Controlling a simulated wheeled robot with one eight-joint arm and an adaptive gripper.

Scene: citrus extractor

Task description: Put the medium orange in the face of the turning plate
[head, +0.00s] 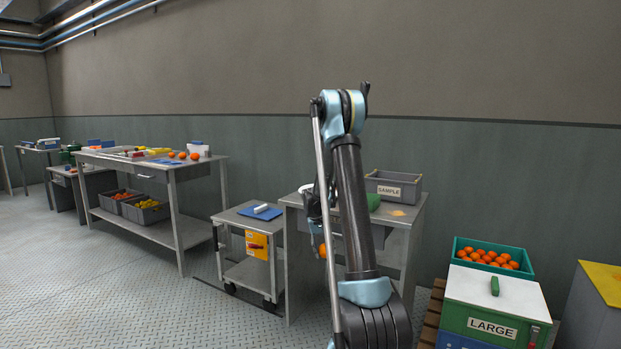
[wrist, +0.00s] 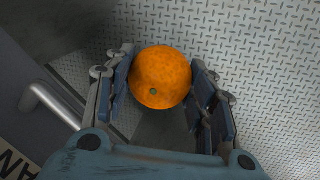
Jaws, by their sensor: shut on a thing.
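An orange (wrist: 160,77) sits between the two fingers of my gripper (wrist: 163,88) in the wrist view. The fingers are shut on its left and right sides, and its dark stem spot faces the camera. In the head view the orange (head: 323,251) shows just left of my arm, below my gripper (head: 319,232), held in the air in front of the grey table. My arm hides part of the gripper there. I cannot make out a turning plate for certain in either view.
The grey table (head: 411,222) behind my arm bears a SAMPLE bin (head: 394,187) and a green thing (head: 374,202). A cart (head: 246,221) stands left. A LARGE box (head: 493,327) and a crate of oranges (head: 461,257) stand right. The wrist view shows patterned floor and a metal handle (wrist: 50,103).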

